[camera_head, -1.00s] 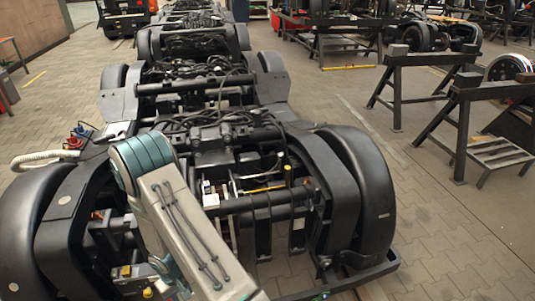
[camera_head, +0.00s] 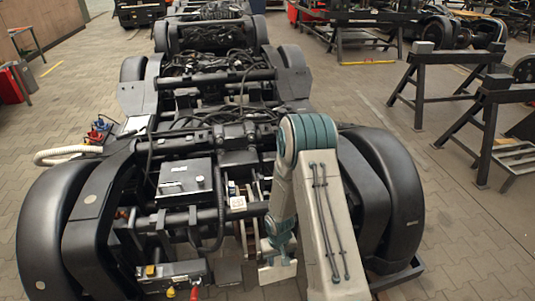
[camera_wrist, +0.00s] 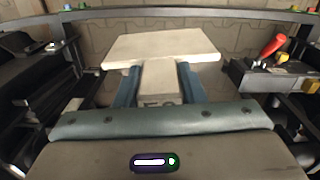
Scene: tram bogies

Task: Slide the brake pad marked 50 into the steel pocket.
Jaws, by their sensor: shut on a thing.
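My gripper (camera_wrist: 160,72) is shut on a pale grey, T-shaped brake pad (camera_wrist: 160,46). Its two teal fingers clasp the narrow stem, and the wide slab lies beyond the fingertips. Dark marks on the stem near the palm are partly hidden and look like a number, probably 50. In the head view my gripper (camera_head: 277,248) is low at the right of the bogie's middle opening, and the pad (camera_head: 278,270) shows as a pale patch beneath it. I cannot pick out the steel pocket for certain in either view.
The black bogie (camera_head: 92,195) surrounds the arm, with large dark wheel covers (camera_head: 402,190) at both sides. A small pale block (camera_head: 238,203) sits left of my arm. A red-handled box (camera_wrist: 262,72) stands at the right in the wrist view. Trestles (camera_head: 420,92) stand at the right.

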